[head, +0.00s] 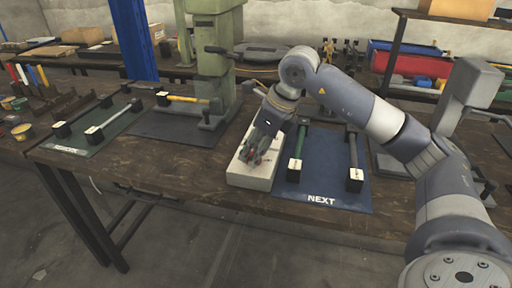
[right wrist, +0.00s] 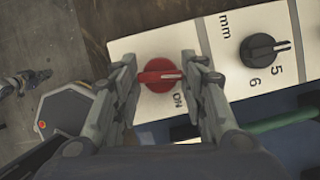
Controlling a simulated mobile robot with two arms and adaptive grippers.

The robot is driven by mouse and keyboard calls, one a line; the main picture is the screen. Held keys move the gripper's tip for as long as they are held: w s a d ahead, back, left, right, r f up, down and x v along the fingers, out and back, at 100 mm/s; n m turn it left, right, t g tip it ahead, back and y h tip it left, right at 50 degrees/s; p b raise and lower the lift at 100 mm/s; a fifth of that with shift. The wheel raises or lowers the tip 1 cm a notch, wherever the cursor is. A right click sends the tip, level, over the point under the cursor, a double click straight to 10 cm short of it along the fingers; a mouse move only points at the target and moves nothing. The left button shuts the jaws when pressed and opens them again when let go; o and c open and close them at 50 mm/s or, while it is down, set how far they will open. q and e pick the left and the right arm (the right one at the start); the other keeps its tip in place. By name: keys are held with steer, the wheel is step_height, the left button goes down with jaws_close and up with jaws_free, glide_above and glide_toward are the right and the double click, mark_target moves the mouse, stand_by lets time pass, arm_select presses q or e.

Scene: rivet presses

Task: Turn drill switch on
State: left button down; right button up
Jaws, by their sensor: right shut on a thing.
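The drill switch is a red round knob (right wrist: 160,76) on a white control box (right wrist: 140,46). In the right wrist view, its pale pointer mark faces right, and the printed word "ON" lies just below and right of it. My right gripper (right wrist: 158,72) is over the knob, one finger on each side, shut on it. In the head view, the white box (head: 240,178) sits at the front table edge, and my right gripper (head: 256,156) points down at it, hiding most of the knob. My left gripper is not in the head view.
A black dial (right wrist: 262,49) marked "5", "6" and "mm" is farther along the box. A blue "NEXT" mat (head: 323,185) with rods in black holders lies right of it. The green press (head: 212,60) stands behind. A green mat (head: 95,138) lies at left.

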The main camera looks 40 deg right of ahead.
steer(key=m+h, duration=0.1)
steer(key=m, duration=0.1)
steer(key=shift+a+m+t, duration=0.1)
steer(key=shift+m+t, duration=0.2)
steer(key=shift+m, duration=0.1)
steer(key=m, duration=0.2)
steer(key=m+h+p, duration=0.1)
steer(key=m, duration=0.1)
steer(key=shift+a+h, duration=0.15)
steer(key=shift+h, duration=0.15)
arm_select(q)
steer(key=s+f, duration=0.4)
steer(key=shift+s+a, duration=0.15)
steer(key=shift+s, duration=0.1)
arm_select(e)
steer(key=shift+m+h, duration=0.9)
steer(key=shift+m, duration=1.6)
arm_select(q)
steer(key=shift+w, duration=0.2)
arm_select(e)
steer(key=o, duration=1.1)
steer(key=shift+c, duration=0.2)
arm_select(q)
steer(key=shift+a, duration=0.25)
